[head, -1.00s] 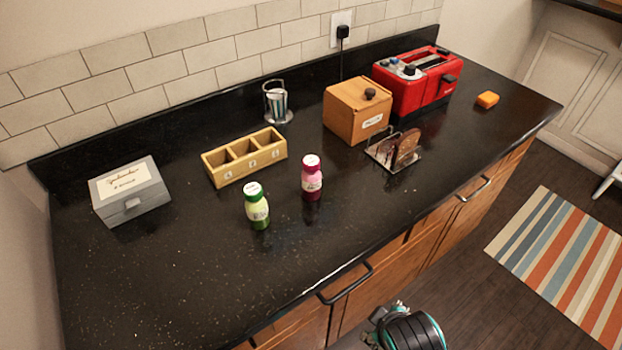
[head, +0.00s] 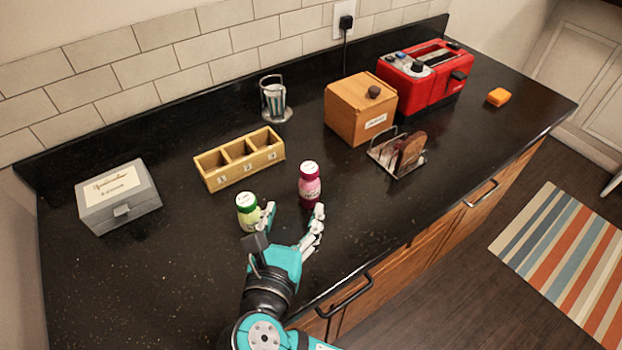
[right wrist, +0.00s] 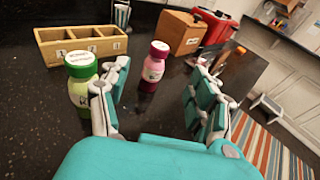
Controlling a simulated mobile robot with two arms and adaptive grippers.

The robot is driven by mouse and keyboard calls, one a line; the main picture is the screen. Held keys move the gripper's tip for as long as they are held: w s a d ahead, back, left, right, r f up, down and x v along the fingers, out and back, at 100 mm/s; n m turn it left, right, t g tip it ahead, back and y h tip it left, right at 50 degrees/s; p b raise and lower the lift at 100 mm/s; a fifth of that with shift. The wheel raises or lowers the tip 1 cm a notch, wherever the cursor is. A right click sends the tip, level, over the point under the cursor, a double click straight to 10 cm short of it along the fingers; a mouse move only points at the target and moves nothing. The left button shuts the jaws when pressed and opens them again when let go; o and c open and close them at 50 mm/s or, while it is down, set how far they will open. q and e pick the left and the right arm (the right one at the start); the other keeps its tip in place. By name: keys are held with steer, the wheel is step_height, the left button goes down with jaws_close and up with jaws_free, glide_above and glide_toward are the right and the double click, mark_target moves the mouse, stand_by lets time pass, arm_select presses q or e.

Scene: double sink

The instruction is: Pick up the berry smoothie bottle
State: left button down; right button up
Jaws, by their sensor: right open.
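The berry smoothie bottle (head: 309,186), pink with a dark magenta cap and a white label on top, stands upright on the black counter. My right gripper (head: 291,222) is open just in front of it in the head view. In the right wrist view the berry bottle (right wrist: 154,66) appears between the two spread fingers (right wrist: 160,98), beyond their tips and apart from them. A green smoothie bottle (head: 246,209) stands upright to the left, close beside the left finger; whether they touch I cannot tell. My left gripper is out of view.
A three-compartment wooden box (head: 240,160) stands behind the bottles. A grey box (head: 118,203) is at the left. A wooden bread box (head: 360,112), a red toaster (head: 430,80) and a toast rack (head: 385,158) stand at the right. The counter's front right is clear.

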glide_toward(307, 175)
steer(key=w, duration=0.3)
steer(key=x, duration=0.1)
steer(key=p+x, duration=0.1)
steer(key=x, duration=0.1)
steer(key=shift+s+d, duration=0.1)
steer(key=shift+d, duration=0.2)
steer(key=shift+w+f, duration=0.1)
steer(key=shift+w, duration=0.25)
steer(key=shift+p+x, duration=0.45)
steer(key=shift+x, duration=0.5)
steer(key=x, duration=0.3)
steer(key=shift+w+d+f+p, duration=0.1)
steer(key=shift+w+f+p, duration=0.1)
steer(key=shift+p, duration=0.1)
steer(key=shift+f, duration=0.1)
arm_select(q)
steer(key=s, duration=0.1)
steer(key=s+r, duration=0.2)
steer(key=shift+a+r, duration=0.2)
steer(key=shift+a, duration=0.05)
arm_select(e)
jaws_close()
